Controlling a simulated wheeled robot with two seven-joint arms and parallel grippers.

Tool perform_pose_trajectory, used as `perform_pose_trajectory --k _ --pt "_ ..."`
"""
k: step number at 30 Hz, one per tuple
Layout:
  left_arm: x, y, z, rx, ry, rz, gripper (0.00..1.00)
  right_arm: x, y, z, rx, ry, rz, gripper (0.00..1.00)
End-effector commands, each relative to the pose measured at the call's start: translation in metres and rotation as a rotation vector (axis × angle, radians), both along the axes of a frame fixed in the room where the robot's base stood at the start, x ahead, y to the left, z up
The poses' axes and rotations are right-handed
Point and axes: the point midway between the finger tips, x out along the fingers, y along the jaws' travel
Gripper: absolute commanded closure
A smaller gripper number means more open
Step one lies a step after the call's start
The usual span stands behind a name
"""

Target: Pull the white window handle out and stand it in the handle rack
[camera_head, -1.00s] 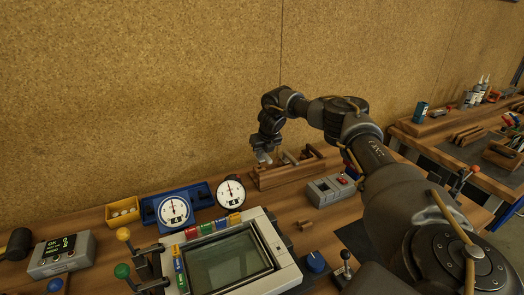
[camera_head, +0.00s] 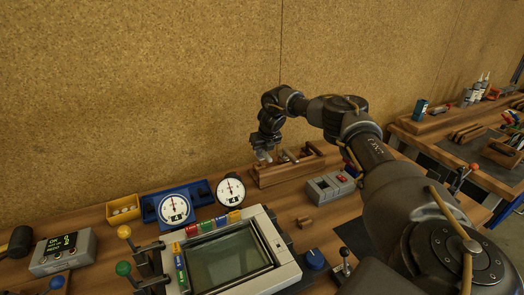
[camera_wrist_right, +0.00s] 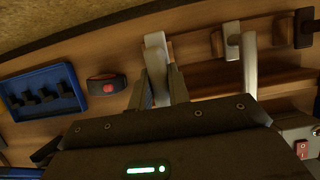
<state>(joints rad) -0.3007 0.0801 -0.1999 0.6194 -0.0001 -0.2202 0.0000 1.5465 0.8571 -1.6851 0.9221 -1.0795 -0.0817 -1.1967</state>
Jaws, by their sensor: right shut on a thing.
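The white window handle (camera_wrist_right: 156,58) shows in the right wrist view as a pale bar between my right gripper's fingers (camera_wrist_right: 163,88). In the head view my right gripper (camera_head: 263,155) is at the left end of the wooden handle rack (camera_head: 287,178). It is shut on the white handle, which is small and partly hidden there. The rack also shows in the right wrist view (camera_wrist_right: 204,78), with a silver-white handle (camera_wrist_right: 248,62) and a dark brown handle (camera_wrist_right: 303,28) at it. I cannot tell whether the held handle touches the rack. My left gripper is not in view.
A grey box with a red button (camera_head: 333,187) stands right of the rack. A round gauge (camera_head: 231,190) and a blue tray (camera_head: 203,193) are to its left. A cork wall (camera_head: 150,90) rises behind.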

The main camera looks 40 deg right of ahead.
Motion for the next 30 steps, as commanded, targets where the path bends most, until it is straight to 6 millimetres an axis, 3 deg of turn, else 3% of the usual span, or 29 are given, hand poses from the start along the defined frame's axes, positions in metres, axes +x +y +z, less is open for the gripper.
perform_pose_trajectory --k 30 --pt "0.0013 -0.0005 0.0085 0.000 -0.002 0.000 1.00 0.0000 0.0000 0.0003 0.000 -0.001 0.000 1.00"
